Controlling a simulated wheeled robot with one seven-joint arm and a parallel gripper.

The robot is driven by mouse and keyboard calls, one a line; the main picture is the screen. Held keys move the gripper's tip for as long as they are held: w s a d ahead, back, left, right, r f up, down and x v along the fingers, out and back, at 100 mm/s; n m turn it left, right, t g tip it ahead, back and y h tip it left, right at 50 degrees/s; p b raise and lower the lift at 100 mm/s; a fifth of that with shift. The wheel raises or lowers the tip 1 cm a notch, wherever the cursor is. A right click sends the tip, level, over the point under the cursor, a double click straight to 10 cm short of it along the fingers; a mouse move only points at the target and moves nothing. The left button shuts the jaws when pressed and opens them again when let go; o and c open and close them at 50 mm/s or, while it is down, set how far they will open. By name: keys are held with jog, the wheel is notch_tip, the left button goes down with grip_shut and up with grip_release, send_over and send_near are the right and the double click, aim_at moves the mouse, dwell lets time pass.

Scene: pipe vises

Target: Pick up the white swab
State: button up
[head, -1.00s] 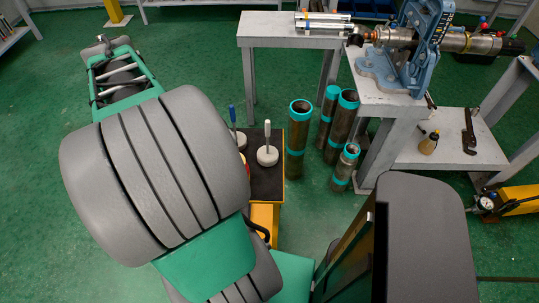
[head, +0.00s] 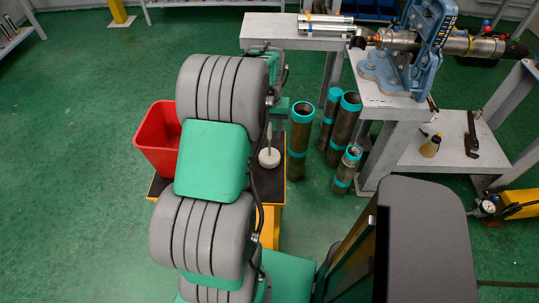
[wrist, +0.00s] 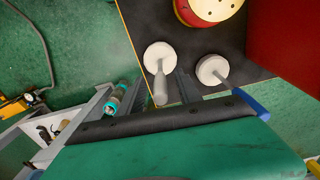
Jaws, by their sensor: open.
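The white swab (head: 269,157) stands upright on the dark cart top, with a round white base and a pale handle. In the wrist view the white swab (wrist: 159,57) shows from above, its handle pointing toward my gripper (wrist: 182,86). My gripper is open and empty, just beside the handle; I cannot tell whether it touches. In the head view my arm hides the gripper's fingers and part of the swab's upper handle. A second round white swab (wrist: 211,69) stands to the right in the wrist view; a blue handle end shows near it.
A red bin (head: 156,139) and a red-rimmed round container (wrist: 208,10) are on the cart top (head: 270,188). Several dark pipes with teal bands (head: 299,140) stand on the floor just right of the cart. A grey bench (head: 385,98) carries a blue vise (head: 406,60).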

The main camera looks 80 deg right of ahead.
grip_shut()
dwell(0.4)
